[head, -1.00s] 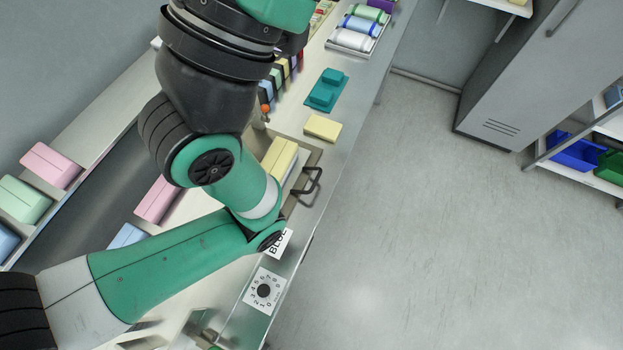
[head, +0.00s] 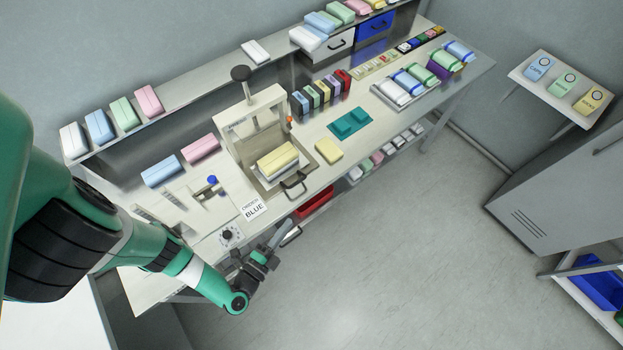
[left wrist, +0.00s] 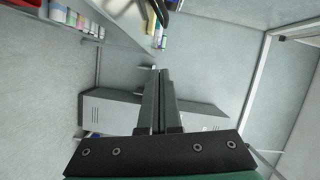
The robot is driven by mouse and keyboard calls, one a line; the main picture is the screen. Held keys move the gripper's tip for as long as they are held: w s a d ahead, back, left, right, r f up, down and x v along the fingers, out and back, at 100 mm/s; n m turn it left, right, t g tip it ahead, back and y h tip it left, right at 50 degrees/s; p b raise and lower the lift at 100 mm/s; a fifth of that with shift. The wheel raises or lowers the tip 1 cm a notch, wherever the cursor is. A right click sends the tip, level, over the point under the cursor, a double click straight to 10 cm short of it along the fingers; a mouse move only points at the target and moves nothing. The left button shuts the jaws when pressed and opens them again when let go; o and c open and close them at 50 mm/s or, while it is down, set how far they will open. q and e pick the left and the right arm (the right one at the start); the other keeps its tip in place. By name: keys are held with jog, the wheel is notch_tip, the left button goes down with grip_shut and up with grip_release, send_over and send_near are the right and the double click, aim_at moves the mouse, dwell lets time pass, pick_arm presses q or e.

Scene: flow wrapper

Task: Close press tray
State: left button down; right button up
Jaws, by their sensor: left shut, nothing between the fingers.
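The press (head: 240,122) stands on the bench, a pale frame with a black knob on top. Its tray (head: 262,182) sticks out at the front, with yellow blocks (head: 278,160) on a white stack in it. The tray's black handle (head: 293,186) faces the aisle. My left gripper (head: 289,224) is in front of the bench edge, below and apart from the handle. It is shut and empty; its closed fingers (left wrist: 156,75) also show in the left wrist view. My right gripper is not in view.
An order card reading BLUE (head: 253,208) and a dial (head: 230,236) lie left of the tray. A loose yellow block (head: 328,150) and a teal fixture (head: 350,123) lie to its right. A red bin (head: 314,203) is under the bench. The aisle floor is clear.

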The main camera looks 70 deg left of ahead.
pick_arm(q)
jog(key=shift+m+t+h, duration=0.5)
jog(key=shift+m+h, duration=0.1)
jog(key=shift+m, duration=0.1)
jog(key=w+a+b, duration=0.2)
jog(key=a, duration=0.1)
jog(key=w+a+b, duration=0.4)
jog(key=a, duration=0.1)
jog(key=shift+w+a+f, duration=0.1)
jog(key=shift+w+a, duration=0.2)
jog(key=shift+w, duration=0.05)
jog(key=shift+s+a+b, duration=0.1)
jog(key=shift+a+b, duration=0.45)
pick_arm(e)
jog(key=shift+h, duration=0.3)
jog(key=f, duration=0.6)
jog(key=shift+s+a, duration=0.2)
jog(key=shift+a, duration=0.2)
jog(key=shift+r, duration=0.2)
